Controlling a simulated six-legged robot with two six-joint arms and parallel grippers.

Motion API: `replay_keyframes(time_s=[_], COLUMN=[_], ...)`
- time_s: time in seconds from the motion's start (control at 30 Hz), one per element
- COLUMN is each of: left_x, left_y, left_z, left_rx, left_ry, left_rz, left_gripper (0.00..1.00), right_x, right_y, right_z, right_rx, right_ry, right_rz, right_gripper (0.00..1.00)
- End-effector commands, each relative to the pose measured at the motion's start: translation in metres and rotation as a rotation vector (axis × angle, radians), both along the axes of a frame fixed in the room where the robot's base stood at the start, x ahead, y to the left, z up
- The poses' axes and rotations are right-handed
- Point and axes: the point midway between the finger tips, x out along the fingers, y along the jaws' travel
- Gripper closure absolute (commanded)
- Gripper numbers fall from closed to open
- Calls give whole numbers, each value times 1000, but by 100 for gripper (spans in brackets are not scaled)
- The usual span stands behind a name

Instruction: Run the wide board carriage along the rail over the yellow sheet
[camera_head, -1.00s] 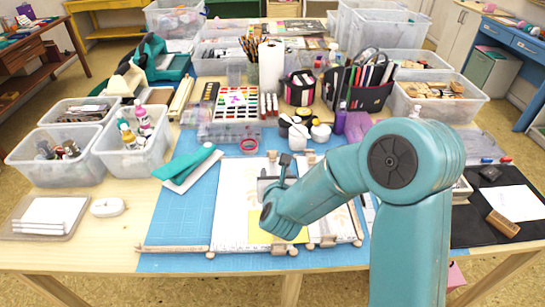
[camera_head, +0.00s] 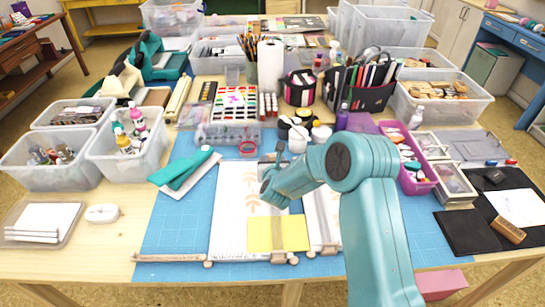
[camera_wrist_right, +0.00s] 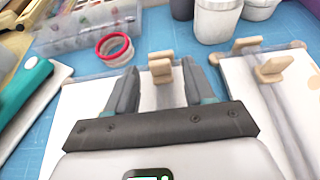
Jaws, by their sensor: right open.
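The wide white board (camera_head: 232,215) lies on the blue mat, with a yellow sheet (camera_head: 262,232) across its near part. A greyish rail strip (camera_head: 277,230) runs lengthwise over the sheet. My right gripper (camera_head: 271,166) is above the board's far end. In the right wrist view, my right gripper (camera_wrist_right: 162,68) is open, with its fingers on either side of the wooden carriage (camera_wrist_right: 160,70), a gap showing on both sides. The arm hides the carriage in the head view. My left gripper is not in view.
A narrower board (camera_head: 318,218) lies right of the wide one, with its own wooden block (camera_wrist_right: 273,68).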

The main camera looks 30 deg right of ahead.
Motion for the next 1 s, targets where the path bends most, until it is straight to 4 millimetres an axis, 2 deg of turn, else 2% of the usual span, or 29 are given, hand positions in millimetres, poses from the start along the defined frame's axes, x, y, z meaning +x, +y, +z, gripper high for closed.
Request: replay_keyframes(time_s=[0.2,0.47,0.5,0.57,0.6,0.67,1.0], left_x=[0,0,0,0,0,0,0], left_y=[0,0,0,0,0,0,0], left_z=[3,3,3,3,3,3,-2], left_rx=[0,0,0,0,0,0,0], left_ry=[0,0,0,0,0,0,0], left_rz=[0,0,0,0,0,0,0], left_gripper=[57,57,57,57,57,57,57], right_x=[16,18,18,18,18,18,18], right_y=[-10,-11,-11,-11,-11,-11,-11], right_z=[-7,-8,-8,-8,-8,-7,-9], right_rx=[-1,-1,-1,-1,-1,-1,-1], right_ry=[0,0,0,0,0,0,-1], right_rz=[0,0,0,0,0,0,0], right_gripper=[47,47,50,70,83,100,100])
